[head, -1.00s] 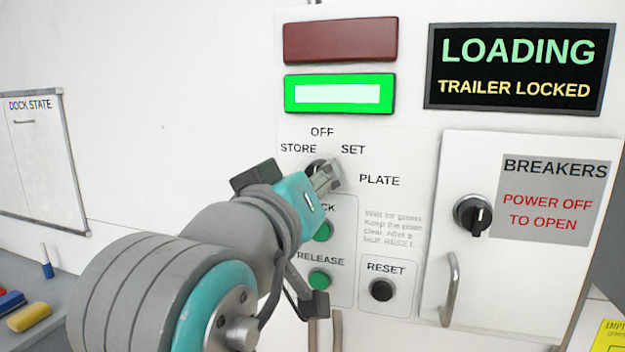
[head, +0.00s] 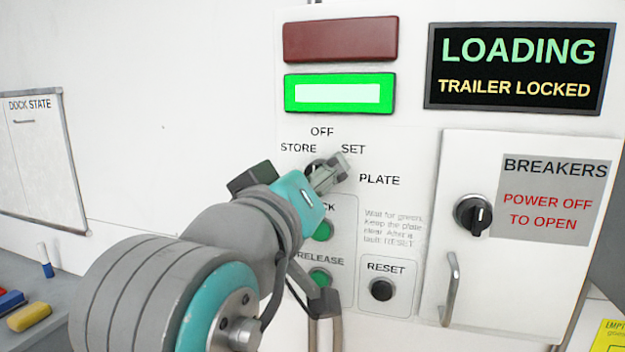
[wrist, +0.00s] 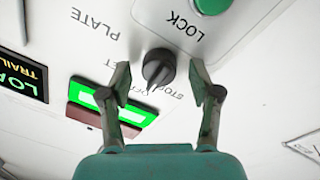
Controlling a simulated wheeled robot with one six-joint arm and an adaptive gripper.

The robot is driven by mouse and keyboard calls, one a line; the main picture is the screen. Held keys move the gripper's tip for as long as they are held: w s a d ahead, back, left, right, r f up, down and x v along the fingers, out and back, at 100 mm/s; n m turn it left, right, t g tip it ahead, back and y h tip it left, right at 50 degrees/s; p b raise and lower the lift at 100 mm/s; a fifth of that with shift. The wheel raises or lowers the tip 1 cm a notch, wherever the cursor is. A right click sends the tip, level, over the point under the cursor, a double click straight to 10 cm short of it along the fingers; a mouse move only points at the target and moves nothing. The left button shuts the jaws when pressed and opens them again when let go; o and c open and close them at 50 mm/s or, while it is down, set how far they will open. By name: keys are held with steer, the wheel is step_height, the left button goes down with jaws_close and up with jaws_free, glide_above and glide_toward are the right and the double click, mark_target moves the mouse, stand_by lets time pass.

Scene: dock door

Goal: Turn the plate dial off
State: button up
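The plate dial (wrist: 158,68) is a round black knob with a raised grip bar. In the wrist view its bar points toward the OFF and STORE labels; which one I cannot tell. My gripper (wrist: 161,76) is open, its fingers apart on either side of the dial, with gaps visible on both sides. In the head view my gripper (head: 340,168) is in front of the dial and hides most of it. The labels STORE, OFF, SET and PLATE (head: 379,180) are around the dial.
Below are the green LOCK button (head: 323,231), RELEASE button (head: 320,277) and black RESET button (head: 382,290). The breaker door (head: 510,280) with its knob (head: 474,214) is at right. The green lamp (head: 340,93) is lit; the red lamp (head: 340,40) is dark. The sign (head: 520,68) reads TRAILER LOCKED.

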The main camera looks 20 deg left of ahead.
steer(key=s, duration=0.7)
steer(key=shift+s+d+f, duration=0.25)
stand_by(0.3)
